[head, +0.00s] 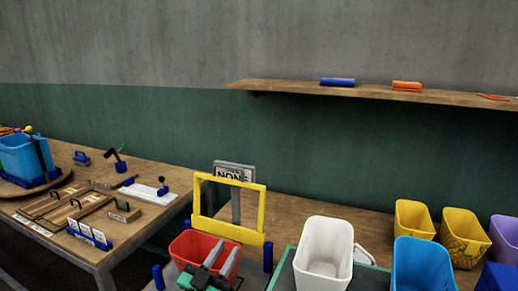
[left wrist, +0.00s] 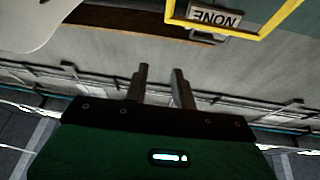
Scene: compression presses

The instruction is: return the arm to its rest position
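My left gripper (head: 214,258) shows at the bottom of the head view, in front of the red bin (head: 190,244). In the left wrist view its two dark fingers (left wrist: 160,76) stand apart with nothing between them. The gripper is open and empty. It overlaps the red bin in the head view; I cannot tell whether it touches it. My right gripper is not in either view.
A yellow frame (head: 230,229) stands behind the red bin. A white bin (head: 323,250), a blue bin (head: 423,266) and yellow bins (head: 414,217) stand to the right. A wooden table (head: 140,221) at left holds trays and tools. A shelf (head: 290,87) runs along the wall.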

